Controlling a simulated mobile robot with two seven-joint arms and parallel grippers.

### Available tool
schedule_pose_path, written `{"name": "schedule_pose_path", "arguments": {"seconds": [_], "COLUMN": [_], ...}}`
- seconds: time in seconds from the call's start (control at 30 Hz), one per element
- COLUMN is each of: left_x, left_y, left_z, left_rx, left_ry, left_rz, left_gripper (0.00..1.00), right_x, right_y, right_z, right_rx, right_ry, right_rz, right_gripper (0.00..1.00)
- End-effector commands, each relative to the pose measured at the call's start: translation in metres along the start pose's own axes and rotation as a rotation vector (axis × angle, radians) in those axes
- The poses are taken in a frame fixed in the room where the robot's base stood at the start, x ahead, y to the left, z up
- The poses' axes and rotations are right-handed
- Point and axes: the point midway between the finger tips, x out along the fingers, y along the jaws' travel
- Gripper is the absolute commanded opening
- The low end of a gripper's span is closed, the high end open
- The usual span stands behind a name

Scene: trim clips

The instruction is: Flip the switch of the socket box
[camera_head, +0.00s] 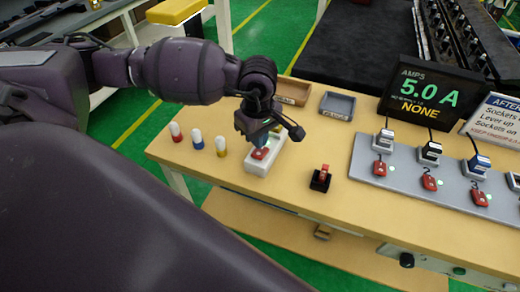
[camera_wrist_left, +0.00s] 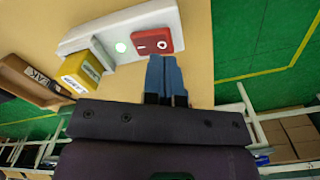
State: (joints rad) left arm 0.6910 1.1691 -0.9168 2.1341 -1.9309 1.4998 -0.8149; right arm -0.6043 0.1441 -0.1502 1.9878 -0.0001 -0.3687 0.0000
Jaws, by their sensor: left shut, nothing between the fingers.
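The white socket box (camera_head: 256,166) lies on the wooden table under my left gripper. Its red rocker switch (camera_head: 261,153) shows just below the fingertips. A yellow labelled block (camera_wrist_left: 80,74) stands at the socket end. My left gripper (camera_head: 262,143) is shut and empty, pointing down at the switch. Its blue fingers (camera_wrist_left: 164,62) reach the switch's edge; I cannot tell if they touch it. My right gripper is not in view.
Red, blue and yellow white-topped pegs (camera_head: 198,139) stand left of the box. A small black box with a red lever (camera_head: 320,178) is to the right. A grey panel (camera_head: 420,192) holds plugs and red switches, behind it a display reading 5.0 A (camera_head: 430,90). Two trays (camera_head: 338,104) lie behind.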

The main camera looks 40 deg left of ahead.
Motion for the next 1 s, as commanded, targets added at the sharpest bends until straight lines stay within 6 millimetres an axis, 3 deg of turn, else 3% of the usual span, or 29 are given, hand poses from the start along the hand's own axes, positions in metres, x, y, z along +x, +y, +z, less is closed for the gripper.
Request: {"name": "schedule_pose_path", "arguments": {"seconds": [1.0], "left_x": [0.0074], "left_y": [0.0000], "left_z": [-0.0001], "left_rx": [0.000], "left_ry": [0.000], "left_rz": [0.000], "left_gripper": [0.00], "right_x": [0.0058], "right_y": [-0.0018], "right_z": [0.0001], "right_rx": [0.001], "right_ry": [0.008], "right_rz": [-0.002], "right_gripper": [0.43]}}
